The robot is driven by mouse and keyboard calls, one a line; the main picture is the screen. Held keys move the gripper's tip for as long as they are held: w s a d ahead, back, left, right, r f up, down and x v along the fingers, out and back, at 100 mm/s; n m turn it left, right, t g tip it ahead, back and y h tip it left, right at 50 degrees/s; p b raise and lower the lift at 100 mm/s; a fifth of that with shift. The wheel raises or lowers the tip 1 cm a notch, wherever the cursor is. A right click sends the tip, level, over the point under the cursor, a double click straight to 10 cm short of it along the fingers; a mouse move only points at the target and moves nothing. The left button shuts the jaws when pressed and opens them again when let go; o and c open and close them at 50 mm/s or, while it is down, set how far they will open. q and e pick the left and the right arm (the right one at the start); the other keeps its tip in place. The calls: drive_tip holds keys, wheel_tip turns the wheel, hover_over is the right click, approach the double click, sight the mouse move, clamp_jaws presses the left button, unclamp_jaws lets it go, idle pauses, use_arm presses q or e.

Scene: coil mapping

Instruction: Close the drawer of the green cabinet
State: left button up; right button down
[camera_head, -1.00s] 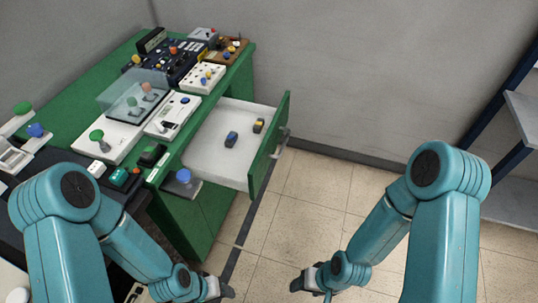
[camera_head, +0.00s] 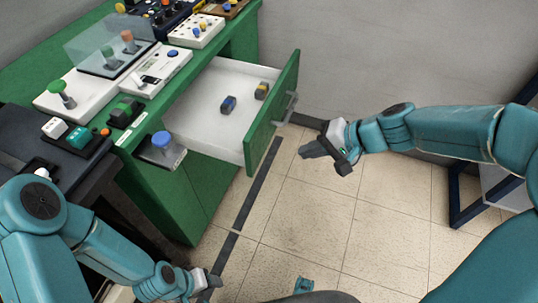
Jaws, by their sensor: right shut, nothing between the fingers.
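The green cabinet (camera_head: 170,200) stands at the left. Its drawer (camera_head: 203,112) is pulled out, with a white inside and a green front panel (camera_head: 275,108) that bears a grey handle (camera_head: 286,109). Two small blocks lie in the drawer, one blue and grey (camera_head: 228,104), one yellow and grey (camera_head: 262,91). My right gripper (camera_head: 312,150) is shut and empty, to the right of the drawer front and apart from it, pointing left. My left gripper (camera_head: 212,282) is low in the view, below the cabinet; its fingers are too small to tell open or shut.
Panels with knobs and buttons cover the cabinet top, among them a white box with a display (camera_head: 155,70). A blue knob (camera_head: 162,141) juts from the cabinet's near side. A dark shelf frame (camera_head: 470,200) stands at the right. The tiled floor (camera_head: 310,220) between is clear.

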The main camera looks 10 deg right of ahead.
sight(255, 157)
drive_tip(key=x, duration=0.4)
drive_tip(key=r+b+x, duration=0.1)
drive_tip(key=x, duration=0.3)
drive_tip(key=a+x, duration=0.1)
drive_tip(key=x, duration=0.3)
drive_tip(key=shift+w+a+r+b, duration=0.1)
drive_tip(key=shift+w+r+b, duration=0.1)
drive_tip(key=shift+w+b, duration=0.15)
drive_tip(key=shift+w+a, duration=0.25)
drive_tip(key=shift+a, duration=0.05)
use_arm(q)
wheel_tip(255, 157, down, 2)
use_arm(e)
drive_tip(key=shift+a, duration=0.1)
